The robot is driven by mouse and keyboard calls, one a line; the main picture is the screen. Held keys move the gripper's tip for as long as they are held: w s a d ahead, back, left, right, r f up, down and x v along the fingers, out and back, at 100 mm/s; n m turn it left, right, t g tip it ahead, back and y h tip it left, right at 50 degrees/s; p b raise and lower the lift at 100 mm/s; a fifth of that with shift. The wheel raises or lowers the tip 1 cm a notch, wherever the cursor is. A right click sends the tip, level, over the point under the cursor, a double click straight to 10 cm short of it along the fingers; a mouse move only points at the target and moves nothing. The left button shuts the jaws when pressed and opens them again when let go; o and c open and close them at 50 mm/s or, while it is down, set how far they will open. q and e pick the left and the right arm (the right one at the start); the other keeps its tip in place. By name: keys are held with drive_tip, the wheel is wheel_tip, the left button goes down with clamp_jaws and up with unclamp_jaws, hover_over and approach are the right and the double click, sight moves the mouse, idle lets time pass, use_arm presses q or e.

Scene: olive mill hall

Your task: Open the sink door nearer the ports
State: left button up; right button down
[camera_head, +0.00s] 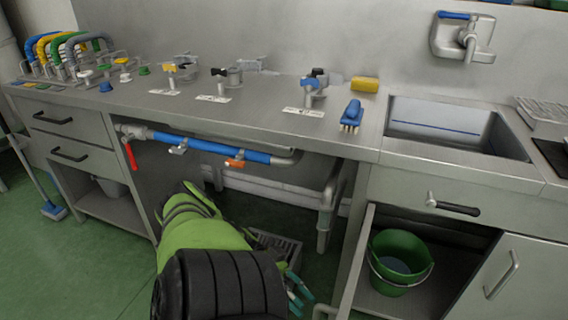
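The sink (455,125) is set into the counter at the right. Below it, the cupboard compartment nearer the ports stands uncovered. Its door (356,262) appears swung out toward me and shows nearly edge-on, with a bar handle (324,311) at the bottom edge. The other sink door (515,285) is closed, with its own bar handle (503,275). The ports (62,62) with coloured hoses are at the far left. My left gripper (298,293) is low, just left of the door handle and apart from it. Its teal fingers look spread and empty, partly hidden by my forearm. My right gripper is out of view.
A green bucket (400,262) stands inside the open compartment. A blue pipe (212,147) with a red lever (131,156) runs under the counter. A floor grate (278,246) lies beyond my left arm.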

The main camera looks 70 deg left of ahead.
use_arm(q)
drive_tip(key=v, duration=0.6)
drive_tip(key=shift+a, duration=0.25)
drive_tip(key=shift+s, duration=0.15)
drive_tip(key=shift+a, duration=0.1)
